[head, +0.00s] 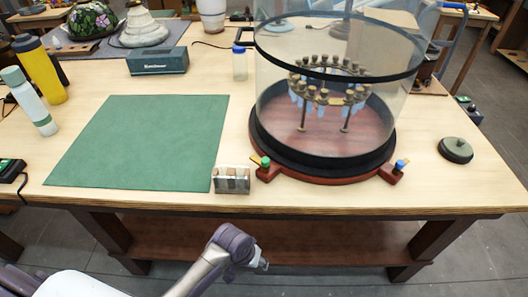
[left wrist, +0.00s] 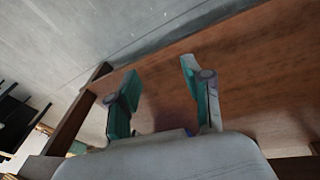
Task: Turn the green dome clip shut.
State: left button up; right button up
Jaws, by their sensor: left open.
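The green dome clip (head: 266,162) has a green knob and a small yellowish lever. It sits on a red-brown foot at the front left of the dome's base (head: 325,172). The lever points left, away from the glass dome (head: 330,90). My left gripper (head: 262,265) is in front of the table and below its top, apart from the clip. In the left wrist view the left gripper (left wrist: 160,78) has its two fingers spread with nothing between them. The clip does not show in that view. My right gripper is not in view.
A small metal-and-white block (head: 231,180) stands just left of the green clip. A blue-knobbed clip (head: 401,165) sits on the base's front right. A green mat (head: 140,140) lies bare at left. The table's front edge (head: 330,211) lies between my left gripper and the clip.

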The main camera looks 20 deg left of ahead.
pick_arm(q)
jog(key=shift+n+g, duration=0.4)
jog(key=shift+n, duration=0.3)
jog(key=w+d+r, duration=0.1)
jog(key=w+r, duration=0.2)
jog(key=r, duration=0.4)
jog(key=w+d+r+p, duration=0.1)
jog(key=w+r, duration=0.1)
jog(key=r, duration=0.4)
jog(key=w+d+r, duration=0.2)
jog(key=w+r, duration=0.1)
jog(key=r, duration=0.4)
jog(key=shift+w+r+p, duration=0.3)
jog(key=shift+p, duration=0.1)
jog(key=n+g+y, duration=0.1)
jog(key=n+y, duration=0.1)
jog(key=n, duration=0.5)
send_near(265, 158)
notch_tip(265, 158, down, 9)
jog(key=shift+f+p, duration=0.1)
jog(key=shift+p, duration=0.8)
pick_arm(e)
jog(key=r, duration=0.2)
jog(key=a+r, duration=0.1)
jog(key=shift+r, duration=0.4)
pick_arm(q)
jog(key=shift+c, duration=0.3)
grip_shut()
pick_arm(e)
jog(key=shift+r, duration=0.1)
